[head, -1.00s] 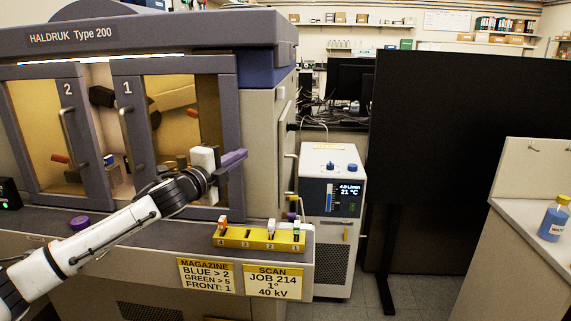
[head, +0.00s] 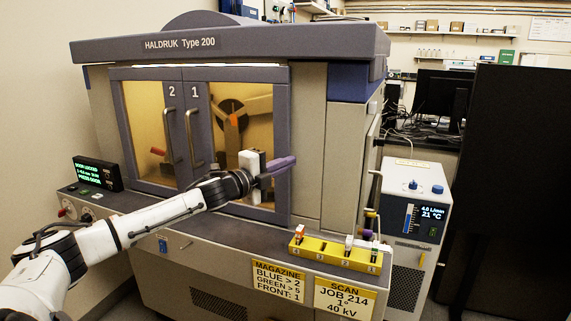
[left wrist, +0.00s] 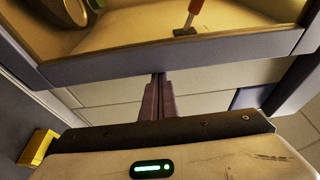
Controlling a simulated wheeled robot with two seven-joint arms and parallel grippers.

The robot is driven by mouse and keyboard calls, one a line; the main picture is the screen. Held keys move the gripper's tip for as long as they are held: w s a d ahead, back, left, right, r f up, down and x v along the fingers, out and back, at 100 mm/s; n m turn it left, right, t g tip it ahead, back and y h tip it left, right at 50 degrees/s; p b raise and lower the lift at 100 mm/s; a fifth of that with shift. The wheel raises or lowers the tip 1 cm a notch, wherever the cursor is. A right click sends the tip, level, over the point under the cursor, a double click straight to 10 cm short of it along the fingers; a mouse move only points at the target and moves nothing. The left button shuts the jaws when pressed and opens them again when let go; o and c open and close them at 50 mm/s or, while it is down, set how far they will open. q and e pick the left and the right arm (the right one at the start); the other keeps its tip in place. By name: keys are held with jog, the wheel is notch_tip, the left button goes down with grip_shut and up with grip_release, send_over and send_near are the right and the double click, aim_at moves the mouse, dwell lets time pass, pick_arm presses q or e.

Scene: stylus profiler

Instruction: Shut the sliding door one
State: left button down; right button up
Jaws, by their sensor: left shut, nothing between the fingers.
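Sliding door one (head: 282,130), a grey-framed window panel marked 1, is on the right of the cabinet front. Its left edge meets door two (head: 172,115), and I see no gap between them. Door one's upright handle (head: 193,138) is near that edge. My left gripper (head: 279,166) has its purple fingers shut and empty, in front of the right part of door one. In the left wrist view the closed fingers (left wrist: 158,98) point at a grey frame bar (left wrist: 170,72); I cannot tell whether they touch it. My right gripper is out of view.
A yellow magazine (head: 335,256) with small samples stands on the front ledge at the right. A small black display (head: 97,174) with green text is at the left. A chiller unit (head: 412,215) stands right of the cabinet, beside a dark panel (head: 520,180).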

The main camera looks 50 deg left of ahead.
pick_arm(q)
jog(key=shift+a+y, duration=0.3)
jog(key=shift+d+r, duration=0.1)
jog(key=shift+d, duration=0.2)
jog(key=d, duration=0.1)
jog(key=w+d, duration=0.1)
jog(key=d+p, duration=0.1)
jog(key=shift+w+d+f, duration=0.15)
jog(key=shift+d+f, duration=0.1)
jog(key=shift+d, duration=0.05)
jog(key=s, duration=0.9)
jog(key=shift+s+d+r, duration=0.15)
jog(key=shift+s+d, duration=0.2)
jog(key=shift+d, duration=0.1)
